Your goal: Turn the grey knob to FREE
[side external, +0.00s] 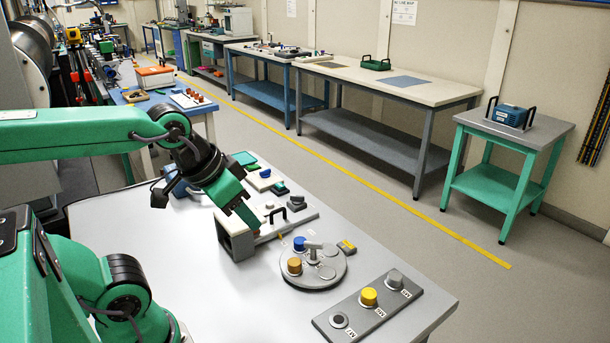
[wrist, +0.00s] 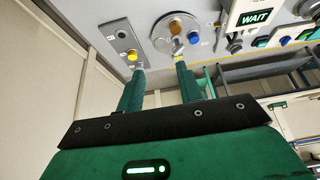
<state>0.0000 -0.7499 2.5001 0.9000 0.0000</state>
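A grey knob (side external: 395,278) stands at the far end of a grey panel (side external: 345,330) near the table's right edge, beside a yellow knob (side external: 368,296). The yellow knob (wrist: 132,57) also shows in the wrist view, with the grey knob partly hidden by a fingertip. The word FREE and the knob's pointer are too small to read. My gripper (side external: 246,222) is above the table, left of the panel and apart from the knob. In the wrist view my gripper (wrist: 160,68) has its fingers spread, with nothing between them.
A round plate (side external: 318,280) with an orange knob (side external: 295,266) and a blue knob (side external: 299,243) lies between my gripper and the panel. A board with a black handle (side external: 282,214) stands behind. A WAIT sign (wrist: 257,17) shows in the wrist view. The front left tabletop is clear.

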